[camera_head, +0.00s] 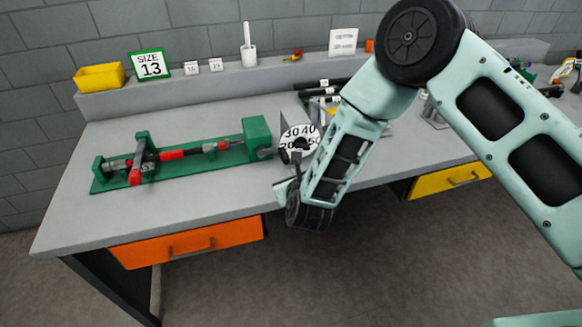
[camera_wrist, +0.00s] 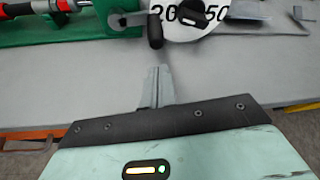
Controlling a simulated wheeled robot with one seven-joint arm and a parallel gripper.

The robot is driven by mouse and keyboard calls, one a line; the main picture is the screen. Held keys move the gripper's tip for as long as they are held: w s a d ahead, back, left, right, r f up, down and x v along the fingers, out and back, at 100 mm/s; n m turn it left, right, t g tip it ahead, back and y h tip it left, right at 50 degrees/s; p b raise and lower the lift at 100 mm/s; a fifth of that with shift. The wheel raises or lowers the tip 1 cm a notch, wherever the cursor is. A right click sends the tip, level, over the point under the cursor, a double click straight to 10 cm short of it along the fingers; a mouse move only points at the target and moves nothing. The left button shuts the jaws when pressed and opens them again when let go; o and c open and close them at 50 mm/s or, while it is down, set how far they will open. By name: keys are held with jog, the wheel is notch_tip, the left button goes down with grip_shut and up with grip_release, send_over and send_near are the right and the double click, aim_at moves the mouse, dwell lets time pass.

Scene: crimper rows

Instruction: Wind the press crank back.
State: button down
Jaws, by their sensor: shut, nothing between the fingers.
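The green press (camera_head: 190,165) lies along the left part of the bench, with red and grey parts along its bed. A grey crank arm (camera_wrist: 130,20) with a dark upright handle (camera_wrist: 155,32) is at its right end, in front of the round white dial (camera_head: 300,132). In the wrist view my gripper (camera_wrist: 158,72) is shut and empty. Its fingertips are just below the crank handle in the picture, apparently apart from it. The dial (camera_wrist: 194,30) shows 20 and 50 and a dark knob.
An orange drawer (camera_head: 188,244) is under the bench's front left, and a yellow drawer (camera_head: 449,180) farther right. A yellow bin (camera_head: 100,77) and a "SIZE 13" sign (camera_head: 150,65) stand on the back ledge. The bench top (camera_head: 215,205) in front of the press is clear.

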jog(key=shift+p+x, duration=0.45)
jog(key=shift+x, duration=2.3)
jog(key=shift+w+b, duration=0.1)
jog(key=shift+b, duration=0.25)
jog(key=shift+r, duration=0.2)
